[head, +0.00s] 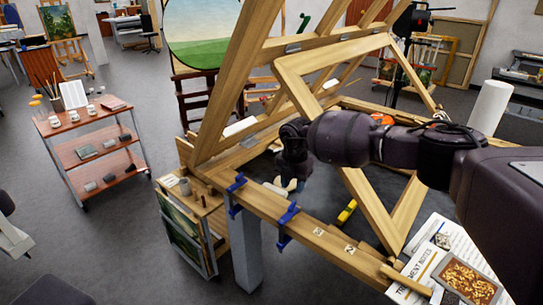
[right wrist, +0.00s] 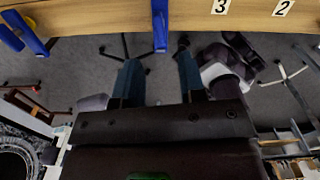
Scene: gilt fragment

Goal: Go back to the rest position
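My right arm reaches in from the right in the head view, over the wooden frame structure. Its gripper (head: 291,188) points down beside the near wooden beam (head: 300,232), partly hidden by my own wrist. In the right wrist view the two fingers of this gripper (right wrist: 160,75) stand well apart, with only grey floor showing between them. It is open and empty. My left gripper does not show in either view. The gilt fragment (head: 467,277), brown and gold, lies in a pale tray at the lower right, by the printed treatment notes (head: 416,272).
Blue clamps (head: 287,222) grip the near beam, which also crosses the top of the right wrist view (right wrist: 110,15). Slanted wooden bars (head: 235,85) rise around my right arm. A yellow tool (head: 347,211) lies behind the beam. A red-shelved trolley (head: 88,120) stands left on open floor.

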